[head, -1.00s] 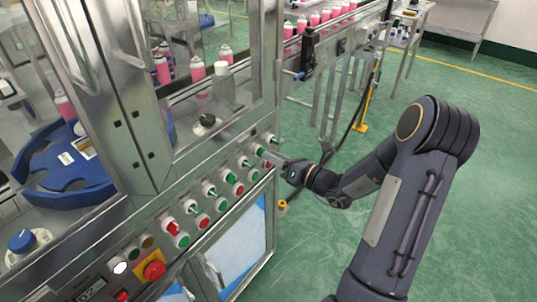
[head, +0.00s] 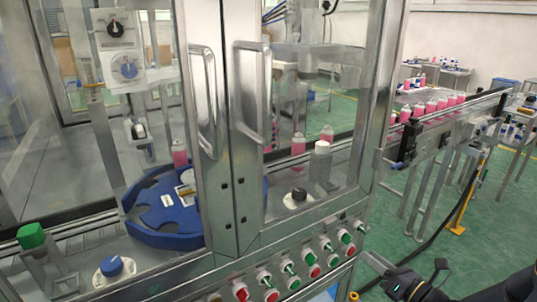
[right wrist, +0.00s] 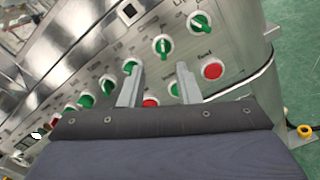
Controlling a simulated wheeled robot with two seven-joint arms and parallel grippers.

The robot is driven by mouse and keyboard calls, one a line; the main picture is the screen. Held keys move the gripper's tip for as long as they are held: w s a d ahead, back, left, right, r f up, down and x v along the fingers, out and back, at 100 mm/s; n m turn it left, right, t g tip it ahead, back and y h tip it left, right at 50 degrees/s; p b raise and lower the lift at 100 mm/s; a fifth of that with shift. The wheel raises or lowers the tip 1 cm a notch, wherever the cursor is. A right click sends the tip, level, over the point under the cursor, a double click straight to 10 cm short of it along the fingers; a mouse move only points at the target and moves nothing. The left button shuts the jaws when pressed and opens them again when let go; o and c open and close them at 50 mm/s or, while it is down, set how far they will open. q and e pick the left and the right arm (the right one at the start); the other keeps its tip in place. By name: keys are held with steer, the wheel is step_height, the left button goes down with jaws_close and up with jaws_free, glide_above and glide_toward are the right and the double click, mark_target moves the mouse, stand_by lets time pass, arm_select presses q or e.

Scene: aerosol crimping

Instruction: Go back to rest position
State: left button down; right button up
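My right gripper (head: 373,263) is at the bottom right of the head view, just off the right end of the machine's control panel (head: 290,258). In the right wrist view its two grey fingers (right wrist: 159,84) stand apart with nothing between them, so it is open and empty. Beyond the fingers are a red button (right wrist: 212,69) marked "Feed" and a green knob (right wrist: 163,46). Part of a green control is hidden behind the right finger. I cannot tell the exact gap between fingertips and panel. My left gripper is in no view.
The machine has closed glass doors with metal handles (head: 205,100). A blue star wheel (head: 150,212) and pink bottles (head: 298,144) are inside. A conveyor (head: 455,118) with several pink bottles runs off to the right.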

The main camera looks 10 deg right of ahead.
steer(key=s+a+r+n+g+y+p, duration=0.2)
steer(key=s+a+r+n+g, duration=0.35)
steer(key=a+n, duration=0.4)
steer(key=s+a+r+n+g+y+p, duration=0.25)
steer(key=s+a+r+n+g, duration=0.25)
steer(key=s+a+n, duration=0.45)
steer(key=s+d+n+h+p, duration=0.2)
steer(key=s+d+n+h, duration=0.2)
steer(key=n, duration=1.2)
steer(key=s+r+h, duration=0.1)
steer(key=s+h, duration=0.2)
steer(key=shift+d+n+h+p, duration=0.2)
steer(key=shift+n+h+p, duration=0.15)
steer(key=shift+n+p, duration=0.05)
steer(key=shift+f, duration=0.1)
